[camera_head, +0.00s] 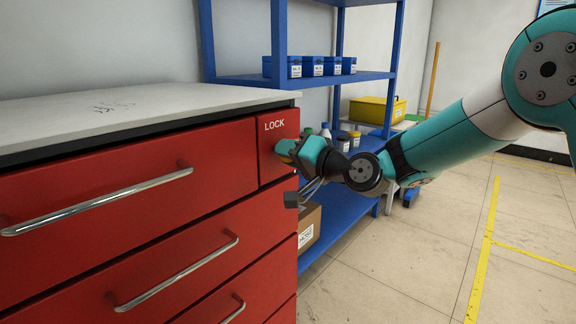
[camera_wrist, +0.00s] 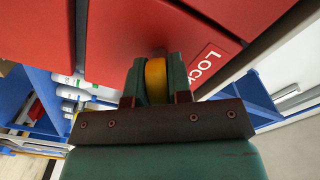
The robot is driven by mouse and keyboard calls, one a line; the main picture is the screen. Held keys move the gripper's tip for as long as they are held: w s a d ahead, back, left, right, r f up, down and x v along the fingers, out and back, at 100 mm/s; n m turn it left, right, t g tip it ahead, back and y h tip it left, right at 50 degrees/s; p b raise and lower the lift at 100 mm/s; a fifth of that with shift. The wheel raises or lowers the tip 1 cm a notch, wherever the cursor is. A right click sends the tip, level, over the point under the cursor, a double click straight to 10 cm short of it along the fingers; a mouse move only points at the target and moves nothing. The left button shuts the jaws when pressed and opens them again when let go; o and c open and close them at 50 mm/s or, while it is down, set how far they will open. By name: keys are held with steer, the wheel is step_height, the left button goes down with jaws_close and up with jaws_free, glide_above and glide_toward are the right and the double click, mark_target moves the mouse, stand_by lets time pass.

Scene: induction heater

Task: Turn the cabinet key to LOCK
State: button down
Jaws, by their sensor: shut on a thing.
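The red cabinet (camera_head: 120,190) stands at the left in the head view, with the white LOCK label (camera_head: 274,125) on its small upper right panel. My gripper (camera_head: 284,148) is at that panel, just below the label. In the wrist view my gripper (camera_wrist: 157,82) is shut on the yellow key (camera_wrist: 156,80), which sits between the two fingers in front of the red panel. The LOCK label (camera_wrist: 208,65) shows tilted to the right of the fingers. The keyhole is hidden behind the key and fingers.
Long metal drawer handles (camera_head: 100,200) stick out from the cabinet front. The floor at the right is open.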

steer(key=n+b, duration=0.1)
steer(key=n, duration=0.1)
steer(key=n+b, duration=0.1)
steer(key=b, duration=0.1)
steer(key=n+b, duration=0.2)
steer(key=shift+f+n, duration=0.3)
steer(key=n+b, duration=0.3)
steer(key=b, duration=0.1)
steer(key=shift+n, duration=0.3)
steer(key=shift+r+n+b, duration=0.15)
steer(key=shift+n+b, duration=0.3)
steer(key=shift+n, duration=0.15)
steer(key=shift+r, duration=0.1)
steer(key=c, duration=1.1)
jaws_free()
steer(key=v, duration=1.7)
steer(key=shift+s+d+p, duration=0.15)
steer(key=shift+d+p, duration=0.05)
steer(key=shift+p, duration=0.2)
